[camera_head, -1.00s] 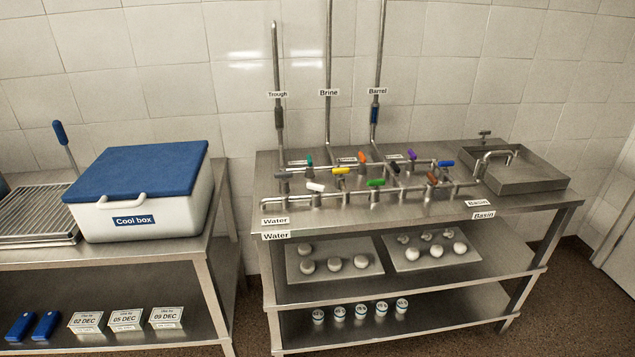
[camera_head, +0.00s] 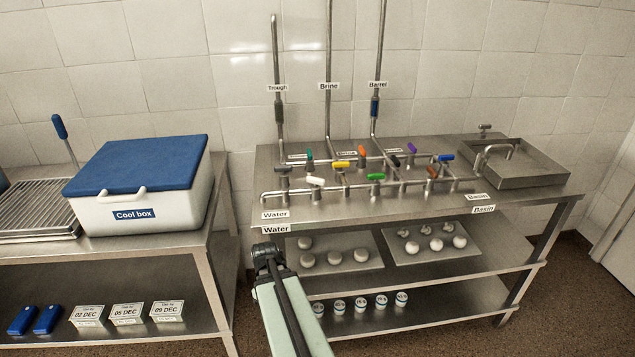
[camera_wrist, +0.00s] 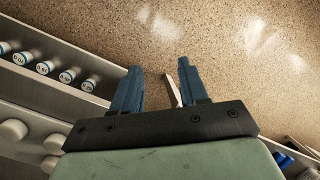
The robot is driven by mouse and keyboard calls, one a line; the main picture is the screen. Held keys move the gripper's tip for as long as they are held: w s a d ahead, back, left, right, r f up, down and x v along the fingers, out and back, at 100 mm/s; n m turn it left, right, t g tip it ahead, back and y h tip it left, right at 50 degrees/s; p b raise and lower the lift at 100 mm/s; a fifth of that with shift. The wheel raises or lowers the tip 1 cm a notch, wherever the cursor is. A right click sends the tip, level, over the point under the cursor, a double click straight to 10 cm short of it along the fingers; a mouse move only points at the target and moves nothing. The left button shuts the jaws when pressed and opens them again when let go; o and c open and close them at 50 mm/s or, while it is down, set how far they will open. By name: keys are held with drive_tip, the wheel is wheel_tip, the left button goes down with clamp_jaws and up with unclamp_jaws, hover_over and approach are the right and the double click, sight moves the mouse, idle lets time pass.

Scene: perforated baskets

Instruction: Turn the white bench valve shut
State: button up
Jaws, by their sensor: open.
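The white valve handle (camera_head: 315,181) is in the front row of pipes on the steel bench, near its left end. It lies roughly along the bench, near the front Water label. My gripper (camera_head: 266,250) is in front of the bench at its left end, lower than the bench top and apart from the valve. In the wrist view its two blue fingers (camera_wrist: 158,78) are spread with nothing held between them. The white valve does not show in the wrist view.
Other coloured handles crowd the white one: yellow (camera_head: 341,165), green (camera_head: 376,177) and dark grey (camera_head: 283,169). Upright pipes stand behind. A basin (camera_head: 530,180) is at the right, a cool box (camera_head: 140,190) on the left bench.

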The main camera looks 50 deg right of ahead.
drive_tip(key=s+d+r+t, duration=0.3)
drive_tip(key=d+r, duration=1.3)
drive_tip(key=r, duration=0.2)
drive_tip(key=n+t, duration=0.4)
approach(316, 178)
drive_tip(key=shift+h, duration=0.4)
drive_tip(key=x, duration=0.8)
drive_tip(key=shift+a+f, duration=0.2)
drive_tip(key=shift+a, duration=0.2)
clamp_jaws()
